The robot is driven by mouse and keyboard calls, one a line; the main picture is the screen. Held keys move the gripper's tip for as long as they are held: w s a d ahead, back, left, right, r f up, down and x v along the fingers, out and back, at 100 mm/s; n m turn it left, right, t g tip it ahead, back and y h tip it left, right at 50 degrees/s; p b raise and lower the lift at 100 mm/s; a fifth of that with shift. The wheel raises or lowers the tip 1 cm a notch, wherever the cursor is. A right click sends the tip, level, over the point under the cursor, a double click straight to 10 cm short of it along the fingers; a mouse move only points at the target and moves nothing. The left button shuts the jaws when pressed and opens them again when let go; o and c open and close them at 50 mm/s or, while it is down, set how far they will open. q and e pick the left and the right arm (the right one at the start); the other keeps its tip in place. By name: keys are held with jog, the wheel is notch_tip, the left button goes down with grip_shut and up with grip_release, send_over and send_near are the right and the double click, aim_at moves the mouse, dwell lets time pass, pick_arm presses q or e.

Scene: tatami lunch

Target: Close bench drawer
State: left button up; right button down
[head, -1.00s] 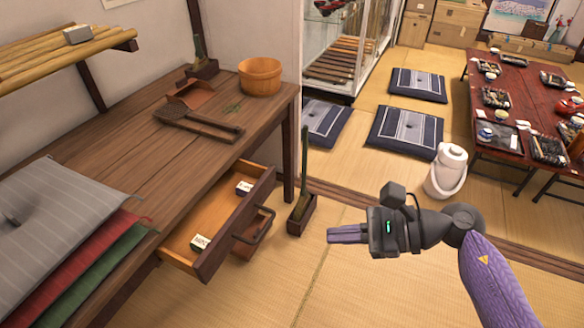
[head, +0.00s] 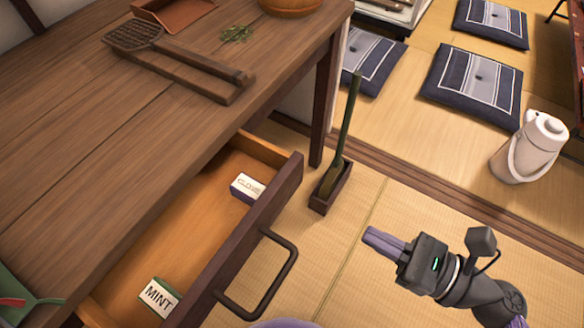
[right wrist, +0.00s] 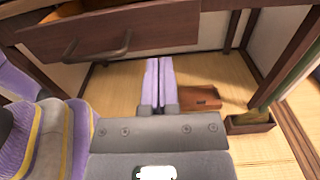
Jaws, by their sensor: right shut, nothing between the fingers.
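The bench drawer (head: 245,245) is pulled open under the wooden bench (head: 120,130), with a dark front and a dark loop handle (head: 282,275). Inside it lie a box marked MINT (head: 160,297) and a small white and dark box (head: 247,187). The drawer front also shows at the top of the right wrist view (right wrist: 160,30). My right gripper (head: 372,238) is shut and empty, to the right of the drawer and apart from its handle. In the right wrist view its purple fingers (right wrist: 159,80) lie together, pointing under the bench. My left gripper is not in view.
A handled brush in a dark box (head: 330,188) stands on the tatami by the bench leg (head: 325,105). A white jug (head: 530,150) and dark cushions (head: 472,85) are at the upper right. Bare tatami (head: 400,200) lies right of the drawer.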

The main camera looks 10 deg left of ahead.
send_near(281, 188)
jog(key=b+x, duration=0.2)
jog(key=x, duration=0.4)
jog(key=shift+a, duration=0.3)
jog(key=shift+w+a, duration=0.2)
jog(key=shift+a, duration=0.25)
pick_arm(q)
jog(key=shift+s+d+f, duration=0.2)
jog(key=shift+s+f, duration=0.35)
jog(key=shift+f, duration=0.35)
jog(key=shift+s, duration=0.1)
pick_arm(e)
jog(key=shift+a, duration=0.1)
